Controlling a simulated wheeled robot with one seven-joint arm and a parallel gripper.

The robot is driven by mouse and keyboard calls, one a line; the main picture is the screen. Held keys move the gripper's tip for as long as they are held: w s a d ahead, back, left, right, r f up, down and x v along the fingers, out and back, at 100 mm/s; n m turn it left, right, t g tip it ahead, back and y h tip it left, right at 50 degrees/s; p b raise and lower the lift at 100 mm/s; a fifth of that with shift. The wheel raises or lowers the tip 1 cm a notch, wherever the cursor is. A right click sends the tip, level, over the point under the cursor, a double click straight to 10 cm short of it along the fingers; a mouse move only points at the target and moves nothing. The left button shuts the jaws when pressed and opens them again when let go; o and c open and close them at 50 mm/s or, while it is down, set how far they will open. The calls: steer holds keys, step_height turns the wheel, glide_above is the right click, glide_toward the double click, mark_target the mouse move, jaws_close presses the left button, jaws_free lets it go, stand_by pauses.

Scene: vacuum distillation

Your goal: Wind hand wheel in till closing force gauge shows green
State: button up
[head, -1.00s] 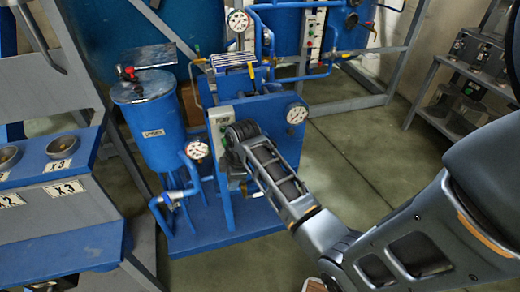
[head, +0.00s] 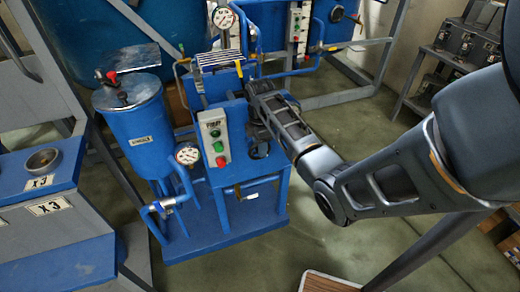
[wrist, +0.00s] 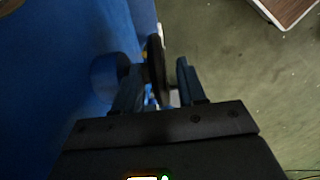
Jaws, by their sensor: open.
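The dark hand wheel (wrist: 154,62) shows nearly edge-on in the wrist view, between the two fingers of my gripper (wrist: 160,82). The fingers are open, with a gap on the right side of the wheel; contact on the left cannot be told. In the head view a dark round part, seemingly the wheel (head: 259,150), shows on the front of the blue machine (head: 225,175), below my arm. The gauge on the machine's right panel is hidden behind my arm, so its reading cannot be seen.
A control box (head: 213,138) with green and red buttons faces forward. A lower gauge (head: 187,155) and an upper gauge (head: 223,17) show, too small to read. A blue tank (head: 137,125) stands left. Green floor (head: 345,125) is free at right.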

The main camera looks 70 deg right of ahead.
steer(key=shift+f, duration=1.05)
jaws_close()
